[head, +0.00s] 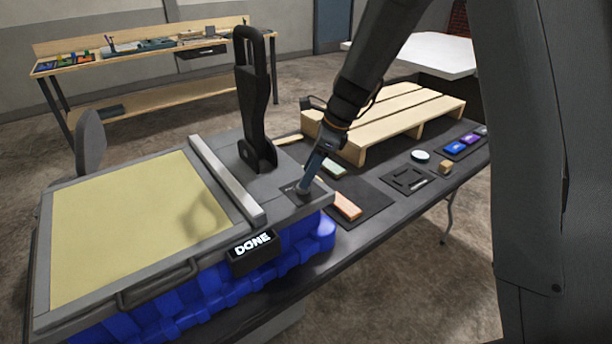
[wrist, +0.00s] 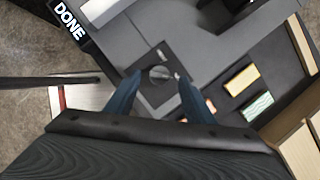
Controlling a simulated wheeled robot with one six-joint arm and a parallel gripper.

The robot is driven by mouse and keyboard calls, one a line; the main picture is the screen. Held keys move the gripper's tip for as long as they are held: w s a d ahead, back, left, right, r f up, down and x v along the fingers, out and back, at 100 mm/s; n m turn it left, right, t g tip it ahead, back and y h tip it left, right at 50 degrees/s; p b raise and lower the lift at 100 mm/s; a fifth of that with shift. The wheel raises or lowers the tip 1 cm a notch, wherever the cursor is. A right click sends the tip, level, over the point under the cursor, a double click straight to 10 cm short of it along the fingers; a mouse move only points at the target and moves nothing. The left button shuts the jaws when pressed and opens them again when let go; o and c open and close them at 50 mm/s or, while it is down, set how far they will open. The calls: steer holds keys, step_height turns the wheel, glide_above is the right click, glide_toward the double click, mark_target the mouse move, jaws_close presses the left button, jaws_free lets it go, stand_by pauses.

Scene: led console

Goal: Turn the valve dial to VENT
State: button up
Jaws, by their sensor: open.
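The valve dial (wrist: 160,74) is a small dark round knob on a dark square plate, seen in the wrist view between my fingers. Its label is too small to read, so I cannot tell its setting. My gripper (wrist: 157,84) is open, with one blue finger on each side of the dial in that view. In the head view my gripper (head: 304,188) points down at the plate on the console's right corner and hides most of the dial. I cannot tell whether the fingers touch it. The console (head: 270,187) is grey with a yellow panel (head: 130,225).
A tall black lever (head: 254,100) stands on the console behind my gripper. A sign reading DONE (head: 252,245) hangs at its front edge. An orange block (head: 346,206), a wooden pallet (head: 400,115) and small items lie on the dark table (head: 375,225) to the right.

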steer(key=shift+p+x, duration=0.3)
steer(key=shift+x, duration=1.05)
steer(key=c, duration=1)
steer(key=shift+c, duration=0.2)
